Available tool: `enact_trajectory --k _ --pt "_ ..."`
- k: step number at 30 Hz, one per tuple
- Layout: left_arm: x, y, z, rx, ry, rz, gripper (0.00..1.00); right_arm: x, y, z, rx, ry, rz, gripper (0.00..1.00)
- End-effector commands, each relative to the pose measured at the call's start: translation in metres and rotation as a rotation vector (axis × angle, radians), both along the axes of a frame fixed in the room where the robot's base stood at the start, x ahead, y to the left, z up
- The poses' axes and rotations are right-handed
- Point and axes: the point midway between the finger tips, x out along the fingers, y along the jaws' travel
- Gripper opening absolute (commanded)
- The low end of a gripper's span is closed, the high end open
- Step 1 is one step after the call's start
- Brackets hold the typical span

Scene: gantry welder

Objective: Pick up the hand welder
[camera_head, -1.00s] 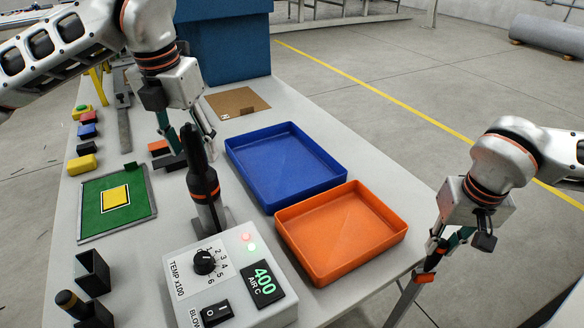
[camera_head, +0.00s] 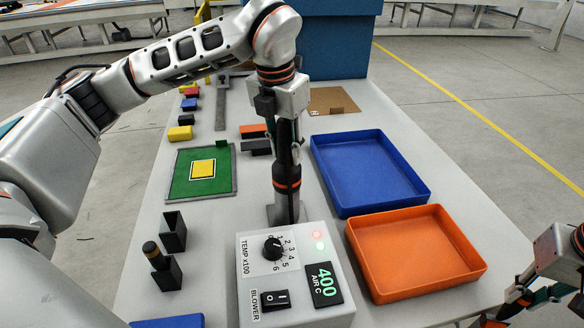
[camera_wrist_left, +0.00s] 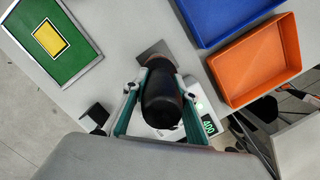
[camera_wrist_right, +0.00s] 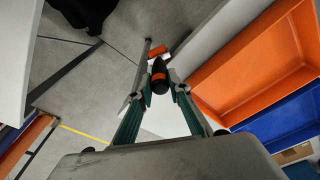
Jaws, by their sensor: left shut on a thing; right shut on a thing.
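The hand welder (camera_head: 287,172) is a black handle with an orange ring. It stands upright behind the control box (camera_head: 262,285), its foot over a metal holder plate. My left gripper (camera_head: 288,150) is shut on its upper part from above. In the left wrist view its black top (camera_wrist_left: 162,105) sits between the two fingers. My right gripper (camera_wrist_right: 160,83) is shut on a small black-and-orange tool (camera_wrist_right: 159,72), off the table's right front edge. The tool's tip is hard to make out. The control box reads 400 with red and green lights.
A blue tray (camera_head: 350,205) and an orange tray (camera_head: 375,294) lie to the welder's right. A green mat with a yellow patch (camera_head: 180,186), black holders (camera_head: 173,231) and small coloured blocks (camera_head: 180,133) lie left. A blue cabinet (camera_head: 325,48) stands behind.

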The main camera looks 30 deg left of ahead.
Motion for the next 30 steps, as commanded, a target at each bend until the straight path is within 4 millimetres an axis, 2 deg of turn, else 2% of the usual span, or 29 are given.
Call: enact_trajectory --k 6,11,14,24,30 --pt "0.000 0.000 0.002 0.001 0.001 -0.001 0.00 0.000 0.000 0.000 0.000 -0.001 0.000 0.00" --pt "0.001 0.000 0.018 0.002 -0.004 -0.001 0.00 0.000 0.000 -0.001 0.000 -0.001 0.000 0.00" --pt "0.001 0.000 0.036 0.000 -0.005 0.001 0.00 0.000 0.000 -0.002 0.000 -0.001 0.000 0.00" --pt "0.001 0.000 0.118 0.001 -0.007 0.000 0.00 0.000 0.000 -0.002 0.000 -0.001 0.000 0.00" --pt "0.000 0.000 0.161 0.000 -0.004 0.001 0.00 0.000 0.000 0.000 0.000 -0.001 0.000 0.00"
